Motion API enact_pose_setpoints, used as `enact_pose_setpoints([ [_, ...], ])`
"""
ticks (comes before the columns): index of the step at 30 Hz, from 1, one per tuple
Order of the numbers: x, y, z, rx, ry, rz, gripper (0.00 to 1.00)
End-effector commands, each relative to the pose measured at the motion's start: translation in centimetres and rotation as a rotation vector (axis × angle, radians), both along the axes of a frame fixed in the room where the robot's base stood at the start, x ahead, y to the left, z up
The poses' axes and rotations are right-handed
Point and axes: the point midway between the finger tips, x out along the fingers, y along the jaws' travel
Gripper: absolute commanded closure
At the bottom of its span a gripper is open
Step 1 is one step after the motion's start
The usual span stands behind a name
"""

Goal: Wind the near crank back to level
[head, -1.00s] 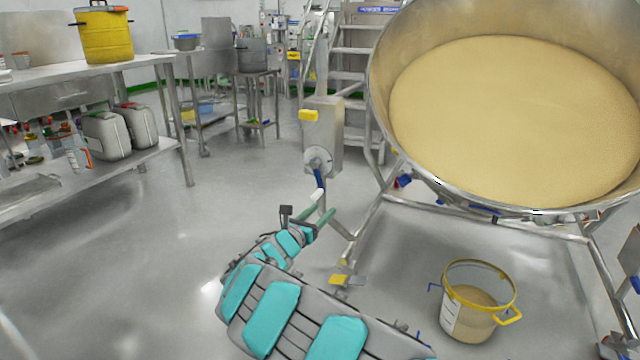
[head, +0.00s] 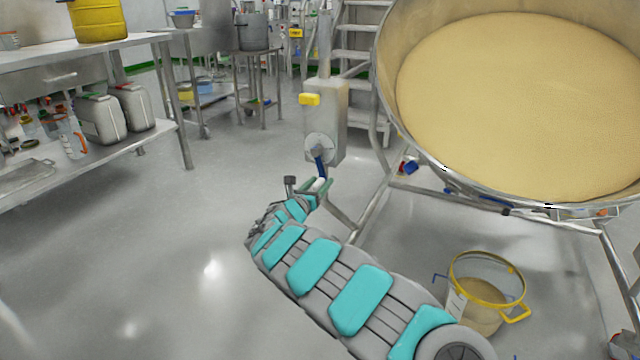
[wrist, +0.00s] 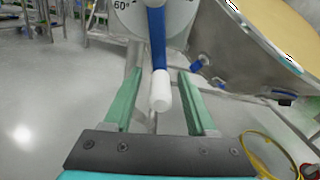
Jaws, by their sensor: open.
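The near crank is a blue arm (head: 319,163) with a white handle, hanging down from a round dial on a grey gearbox (head: 323,110). In the wrist view the blue crank arm (wrist: 157,40) ends in the white handle (wrist: 161,92), and "60°" shows on the dial (wrist: 125,12). My gripper (head: 315,187) is open, with its green fingers (wrist: 160,95) on either side of the white handle and a gap on both sides. The large steel bowl (head: 384,85), full of pale powder, sits tilted in its frame at the right.
A clear bucket with a yellow rim (head: 487,290) stands on the floor right of my arm. Frame tubes (head: 360,215) run close to the right of the gearbox. A steel bench (head: 150,40) stands at left; the floor between is clear.

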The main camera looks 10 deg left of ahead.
Motion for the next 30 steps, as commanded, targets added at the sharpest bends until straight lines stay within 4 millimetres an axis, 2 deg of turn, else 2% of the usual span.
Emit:
enact_pose_setpoints([
  [10, 0.39, -0.15, 0.01, -0.002, 0.000, 0.000, 0.43],
  [25, 0.38, -0.16, 0.02, -0.001, -0.001, 0.000, 0.98],
  [30, 0.37, -0.14, 0.02, -0.001, -0.001, 0.000, 1.00],
])
